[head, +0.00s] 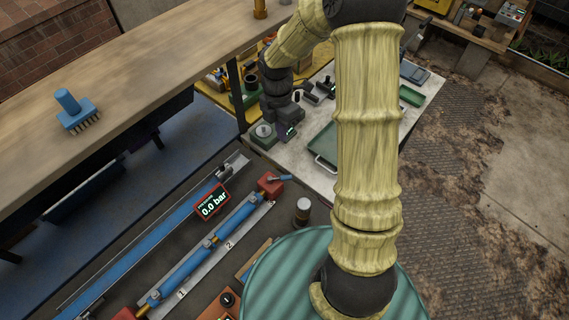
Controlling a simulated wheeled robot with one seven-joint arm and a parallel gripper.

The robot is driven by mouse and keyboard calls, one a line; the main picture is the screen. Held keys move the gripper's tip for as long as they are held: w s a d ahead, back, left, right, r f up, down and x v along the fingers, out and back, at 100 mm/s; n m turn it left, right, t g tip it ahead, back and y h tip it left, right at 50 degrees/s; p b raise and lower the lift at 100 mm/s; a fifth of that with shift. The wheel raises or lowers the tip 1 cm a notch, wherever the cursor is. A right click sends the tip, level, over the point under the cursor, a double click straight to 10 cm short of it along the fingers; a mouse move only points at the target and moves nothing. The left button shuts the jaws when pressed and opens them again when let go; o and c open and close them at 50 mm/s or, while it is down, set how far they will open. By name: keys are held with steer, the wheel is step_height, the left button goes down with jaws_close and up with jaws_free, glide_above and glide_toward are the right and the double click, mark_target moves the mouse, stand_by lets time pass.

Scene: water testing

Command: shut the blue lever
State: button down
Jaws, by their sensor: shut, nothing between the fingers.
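The blue lever (284,178) is a short handle on a red valve block (269,185) at the upper right end of a blue pipe (205,246). It sticks out to the right of the block, across the pipe line. My gripper (286,138) is a dark hand at the end of my yellow-sleeved arm, above the lever in the picture and apart from it. It is shut and empty. Its fingertips are small and dark, hard to make out against the bench edge.
A display (212,205) reads 0.0 bar beside the pipe. A dark cylinder with a pale top (303,209) stands right of the valve. A white-topped bench (310,170) with a green tray (325,146) lies behind. A blue brush (75,108) sits on the wooden shelf (150,60).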

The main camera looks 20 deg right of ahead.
mark_target(281, 178)
steer(key=w+d+f+n+g, duration=0.1)
steer(key=w+f+n, duration=0.4)
steer(key=n, duration=0.6)
steer(key=shift+w+d+g+y, duration=0.15)
steer(key=shift+w+g+y, duration=0.15)
steer(key=shift+w, duration=0.1)
steer(key=shift+f, duration=0.15)
steer(key=s+f+p, duration=0.6)
steer(key=f, duration=0.4)
steer(key=shift+s+a+f, duration=0.15)
steer(key=shift+s+a, duration=0.25)
steer(key=shift+a, duration=0.05)
